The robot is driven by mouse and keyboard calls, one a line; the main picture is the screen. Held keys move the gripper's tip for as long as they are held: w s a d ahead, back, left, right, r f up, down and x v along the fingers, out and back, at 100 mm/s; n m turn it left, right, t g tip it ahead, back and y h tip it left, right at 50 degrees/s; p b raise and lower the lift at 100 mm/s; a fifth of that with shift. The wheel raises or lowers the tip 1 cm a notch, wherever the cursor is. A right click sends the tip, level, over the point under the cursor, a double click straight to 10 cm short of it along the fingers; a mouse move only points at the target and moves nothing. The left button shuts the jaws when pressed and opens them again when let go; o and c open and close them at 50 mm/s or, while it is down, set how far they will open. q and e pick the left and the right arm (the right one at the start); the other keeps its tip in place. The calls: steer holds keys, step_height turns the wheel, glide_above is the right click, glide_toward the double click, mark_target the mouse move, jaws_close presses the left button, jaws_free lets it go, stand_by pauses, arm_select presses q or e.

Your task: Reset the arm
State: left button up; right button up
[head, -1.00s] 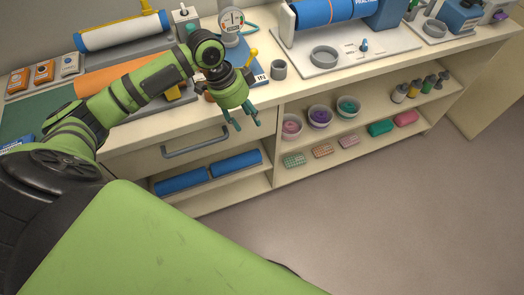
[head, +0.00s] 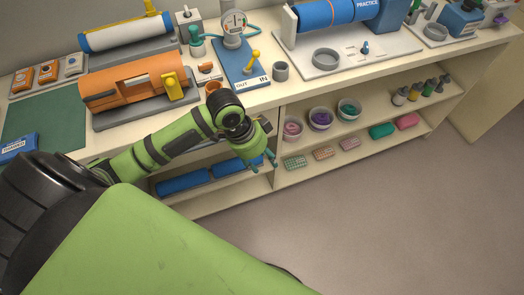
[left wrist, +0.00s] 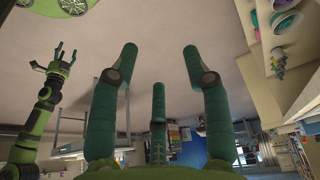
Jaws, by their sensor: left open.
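I cannot tell which the task means. My left gripper (head: 264,163) is open and empty, low in front of the shelves, apart from all three. Its spread teal fingers (left wrist: 160,60) fill the middle of the left wrist view. My right gripper (left wrist: 65,49) appears there at the left, open and empty.
A blue board (head: 233,72) marked OUT and IN carries a yellow lever (head: 252,60) and a gauge (head: 233,24). A grey cup (head: 281,71) stands beside it. Shelves below hold bowls (head: 321,118) and blue rolls (head: 185,183). The floor (head: 370,220) at right is clear.

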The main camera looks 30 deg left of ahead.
stand_by(0.3)
arm_select(q)
steer(key=w+a+f+n+t, duration=0.1)
steer(key=a+f+n, duration=0.1)
steer(key=f, duration=0.4)
steer(key=w+a+f+n, duration=0.1)
steer(key=f+n, duration=0.2)
steer(key=f, duration=0.4)
steer(key=s+a+f+n+y, duration=0.1)
steer(key=s+a+f, duration=0.1)
steer(key=s+f, duration=0.45)
steer(key=s+a+f+n+y, duration=0.2)
steer(key=s+f, duration=0.1)
steer(key=f, duration=0.6)
steer(key=s+d+f+g, duration=0.1)
steer(key=s+f, duration=0.4)
steer(key=s, duration=0.7)
steer(key=s+d+f+g, duration=0.1)
steer(key=s+f, duration=0.5)
steer(key=s, duration=0.6)
steer(key=shift+d, duration=0.85)
